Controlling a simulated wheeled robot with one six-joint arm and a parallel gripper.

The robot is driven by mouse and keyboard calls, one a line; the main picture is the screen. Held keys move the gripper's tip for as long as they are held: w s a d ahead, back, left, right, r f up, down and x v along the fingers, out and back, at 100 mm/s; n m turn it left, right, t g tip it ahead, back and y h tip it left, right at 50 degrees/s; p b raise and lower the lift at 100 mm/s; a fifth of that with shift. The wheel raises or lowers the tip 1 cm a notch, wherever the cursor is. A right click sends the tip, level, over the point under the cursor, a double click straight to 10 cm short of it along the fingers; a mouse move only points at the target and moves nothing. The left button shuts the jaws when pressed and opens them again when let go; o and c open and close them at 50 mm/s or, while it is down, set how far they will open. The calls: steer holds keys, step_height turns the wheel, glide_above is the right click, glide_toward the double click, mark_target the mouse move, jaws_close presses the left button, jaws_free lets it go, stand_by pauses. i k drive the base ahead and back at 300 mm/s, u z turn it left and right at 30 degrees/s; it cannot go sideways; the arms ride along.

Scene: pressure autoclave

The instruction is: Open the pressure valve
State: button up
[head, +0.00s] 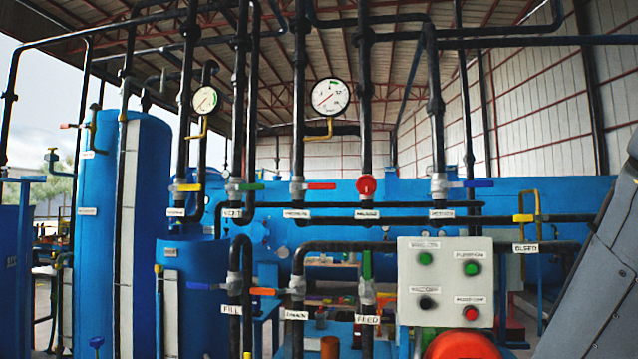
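Several lever valves sit in a row on vertical black pipes. A valve with a red lever (320,186) has its lever sideways to the right, above a white label (297,214). Beside it, a valve with a red handle (366,186) looks round, apparently seen end-on, above another label (367,214). Both labels are too blurred to read surely, so I cannot tell which valve is the pressure valve. My gripper is not in view; a grey link, likely of my arm, shows at right.
Two gauges (330,97) (205,100) hang above the valves. A grey button box (445,282) stands front right, with a red rounded thing (462,346) below it. Blue tanks (145,190) stand left.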

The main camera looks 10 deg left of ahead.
mark_target(294, 186)
steer(key=u, duration=2.2)
steer(key=i, duration=1.3)
steer(key=z, duration=1.65)
